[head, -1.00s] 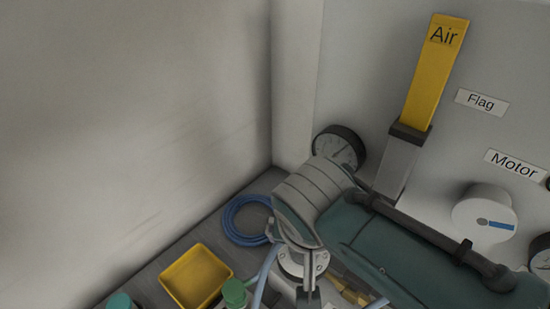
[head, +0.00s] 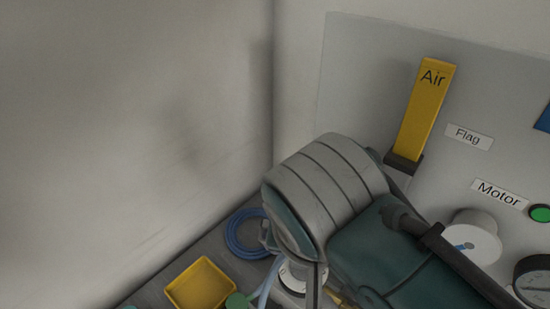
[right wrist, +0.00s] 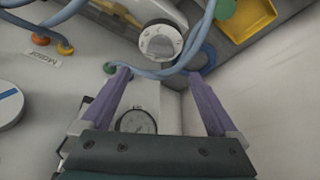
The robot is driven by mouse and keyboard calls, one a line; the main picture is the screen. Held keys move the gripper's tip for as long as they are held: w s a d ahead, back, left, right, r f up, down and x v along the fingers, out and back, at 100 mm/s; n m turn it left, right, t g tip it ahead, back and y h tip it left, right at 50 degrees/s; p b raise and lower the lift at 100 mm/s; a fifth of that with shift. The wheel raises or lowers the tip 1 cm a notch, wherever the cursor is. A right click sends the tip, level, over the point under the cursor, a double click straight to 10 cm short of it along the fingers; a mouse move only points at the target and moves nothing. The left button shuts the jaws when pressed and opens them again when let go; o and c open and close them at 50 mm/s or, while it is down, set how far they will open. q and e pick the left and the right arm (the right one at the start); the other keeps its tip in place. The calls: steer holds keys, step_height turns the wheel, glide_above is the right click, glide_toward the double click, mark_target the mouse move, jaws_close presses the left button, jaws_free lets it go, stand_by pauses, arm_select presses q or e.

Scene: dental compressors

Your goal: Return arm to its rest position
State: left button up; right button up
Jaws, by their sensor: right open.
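My right arm (head: 325,185), with grey and dark green links, comes in from the right in the head view. It stands in front of the panel and hides part of the bench. My right gripper (right wrist: 158,74) shows in the right wrist view with two purple fingers spread wide and nothing between them. A blue hose (right wrist: 150,72) and a round dial (right wrist: 160,42) lie beyond the fingertips. A pressure gauge (right wrist: 137,124) shows between the fingers, near the gripper's base. My left gripper is in neither view.
The grey panel (head: 345,70) carries a yellow "Air" lever (head: 425,110), a "Flag" label (head: 468,137), a "Motor" label (head: 499,193) and a white knob (head: 470,238). A yellow tray (head: 200,284) and coiled blue hose (head: 236,243) lie on the bench. The left wall is bare.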

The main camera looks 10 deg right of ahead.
stand_by(0.4)
steer(key=s+d+r+n+y, duration=0.1)
steer(key=s+d+r+n, duration=0.25)
steer(key=s, duration=0.45)
steer(key=s+d+r+n+y, duration=0.1)
steer(key=s+d+r+n, duration=0.15)
steer(key=s+d, duration=0.4)
step_height(320, 180, up, 31)
steer(key=s+a+p, duration=0.1)
steer(key=p, duration=2.9)
steer(key=shift+s+a+g+p, duration=0.15)
steer(key=shift+s+g+p, duration=0.15)
steer(key=shift+s+p, duration=0.1)
